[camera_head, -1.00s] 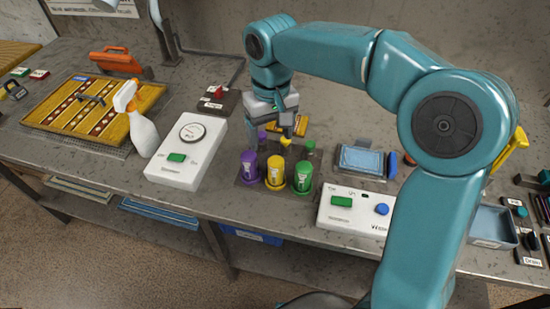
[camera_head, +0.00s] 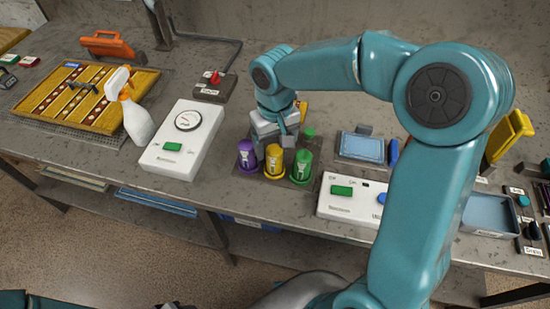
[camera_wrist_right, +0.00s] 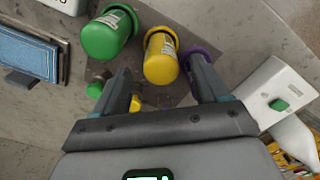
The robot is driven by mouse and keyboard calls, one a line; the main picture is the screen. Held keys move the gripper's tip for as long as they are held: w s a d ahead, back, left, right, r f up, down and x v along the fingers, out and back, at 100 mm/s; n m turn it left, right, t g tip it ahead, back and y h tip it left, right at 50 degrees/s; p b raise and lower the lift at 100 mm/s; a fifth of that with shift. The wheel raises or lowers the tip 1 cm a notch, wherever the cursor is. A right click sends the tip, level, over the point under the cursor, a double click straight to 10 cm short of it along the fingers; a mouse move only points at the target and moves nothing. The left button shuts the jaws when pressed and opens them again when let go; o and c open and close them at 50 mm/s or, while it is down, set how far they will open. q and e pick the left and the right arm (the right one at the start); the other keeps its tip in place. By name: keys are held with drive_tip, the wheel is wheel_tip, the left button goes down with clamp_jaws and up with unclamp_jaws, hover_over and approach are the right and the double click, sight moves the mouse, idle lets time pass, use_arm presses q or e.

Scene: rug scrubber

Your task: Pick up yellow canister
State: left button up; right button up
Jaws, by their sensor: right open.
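The yellow canister (camera_head: 274,161) stands upright on a dark tray between a purple canister (camera_head: 247,155) and a green canister (camera_head: 301,166). My right gripper (camera_head: 273,143) is open just behind and above the yellow canister, partly covering its top. In the wrist view the yellow canister (camera_wrist_right: 160,58) lies ahead between the open fingers of the gripper (camera_wrist_right: 165,82). The green canister (camera_wrist_right: 107,34) is left of it, and the purple one is partly hidden behind a finger. Whether a finger touches the yellow canister cannot be told. My left gripper is not visible.
A white box with a dial (camera_head: 183,139) stands left of the canisters, and a white box with buttons (camera_head: 347,200) stands right. Behind the latter lies a blue pad (camera_head: 361,148). A spray bottle (camera_head: 133,110) is farther left. The table's front edge is close.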

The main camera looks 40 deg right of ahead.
sight(275, 151)
wheel_tip(275, 151, down, 4)
drive_tip(key=shift+s+a, duration=0.15)
drive_tip(key=shift+f, duration=0.35)
drive_tip(key=shift+c, duration=0.9)
drive_tip(key=c, duration=1)
drive_tip(key=shift+r, duration=0.2)
wheel_tip(275, 151, up, 20)
drive_tip(key=p, duration=0.1)
drive_tip(key=shift+f, duration=0.1)
